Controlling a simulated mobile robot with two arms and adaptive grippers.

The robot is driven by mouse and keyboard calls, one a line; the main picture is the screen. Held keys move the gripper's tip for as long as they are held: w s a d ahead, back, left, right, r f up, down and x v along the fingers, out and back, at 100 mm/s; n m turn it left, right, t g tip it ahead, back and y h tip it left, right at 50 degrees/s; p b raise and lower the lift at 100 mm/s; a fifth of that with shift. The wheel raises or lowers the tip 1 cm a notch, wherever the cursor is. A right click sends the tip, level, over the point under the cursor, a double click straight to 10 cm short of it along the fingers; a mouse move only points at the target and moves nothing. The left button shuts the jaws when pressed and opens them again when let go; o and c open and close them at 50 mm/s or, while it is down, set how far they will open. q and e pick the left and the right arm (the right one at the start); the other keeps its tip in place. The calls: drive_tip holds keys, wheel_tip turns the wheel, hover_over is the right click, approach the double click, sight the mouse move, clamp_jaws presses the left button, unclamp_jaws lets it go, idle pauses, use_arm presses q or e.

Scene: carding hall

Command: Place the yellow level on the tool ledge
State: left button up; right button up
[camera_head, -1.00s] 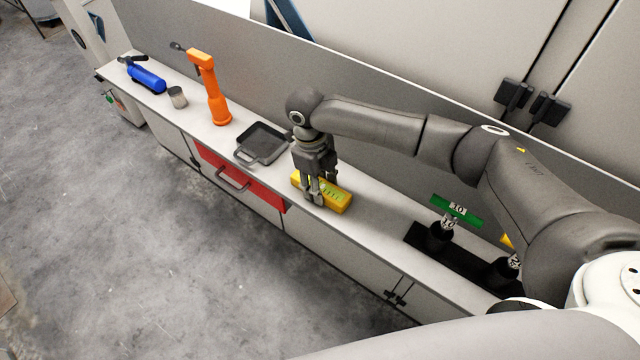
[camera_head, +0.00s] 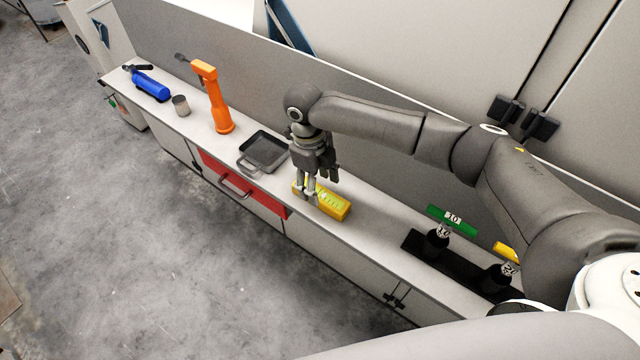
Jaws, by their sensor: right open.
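The yellow level (camera_head: 333,207) lies on the long pale ledge (camera_head: 372,238), between the black pan and the dark holder. My right gripper (camera_head: 320,188) is open and just above the level, with its fingers spread and partly covering the level's left end. I cannot tell if a finger touches the level. My left gripper is not in view.
Left along the ledge are a black pan (camera_head: 264,152), an orange tool (camera_head: 217,100), a grey cup (camera_head: 180,106) and a blue cylinder (camera_head: 151,87). To the right, a black holder (camera_head: 420,243) bears a green piece (camera_head: 452,219) and a yellow piece (camera_head: 505,252). A grey wall backs the ledge.

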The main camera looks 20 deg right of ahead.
wheel_tip(320, 180, up, 8)
drive_tip(key=w+p, duration=0.1)
drive_tip(key=p, duration=0.4)
drive_tip(key=shift+a+r+p, duration=0.15)
drive_tip(key=shift+a+p, duration=0.15)
drive_tip(key=shift+a, duration=0.1)
